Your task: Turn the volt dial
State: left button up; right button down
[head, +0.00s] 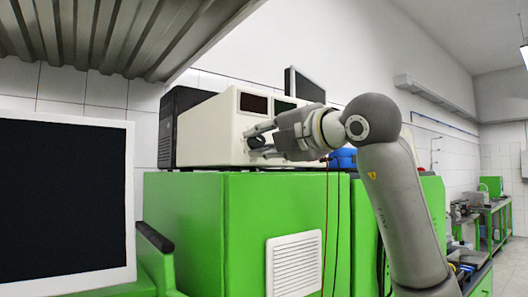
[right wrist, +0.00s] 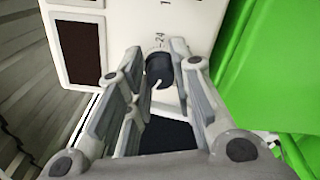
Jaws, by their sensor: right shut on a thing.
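The volt dial (right wrist: 159,68) is a dark round knob on the white face of the power supply (head: 208,132). In the right wrist view, a printed scale with "24" and "1" shows beside it. My right gripper (head: 257,137) reaches the front of the power supply from the right. In the right wrist view its fingers (right wrist: 158,72) are on both sides of the dial and shut on it. In the head view the fingers partly cover the knob. My left gripper is not in view.
The power supply stands on a green cabinet (head: 235,225) with a white vent. Dark display windows (head: 253,103) are above the dial. A black box (head: 183,125) stands behind, a monitor (head: 65,200) at left. Red and black cables (head: 326,215) hang beneath my right arm.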

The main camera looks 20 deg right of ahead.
jog(key=m+b, duration=0.2)
jog(key=m, duration=0.2)
jog(key=shift+d, duration=0.1)
jog(key=shift+m+b, duration=0.85)
jog(key=shift+m, duration=0.85)
jog(key=c, duration=1.3)
grip_release()
jog(key=shift+w, duration=0.1)
jog(key=shift+o, duration=0.2)
jog(key=v, duration=1.2)
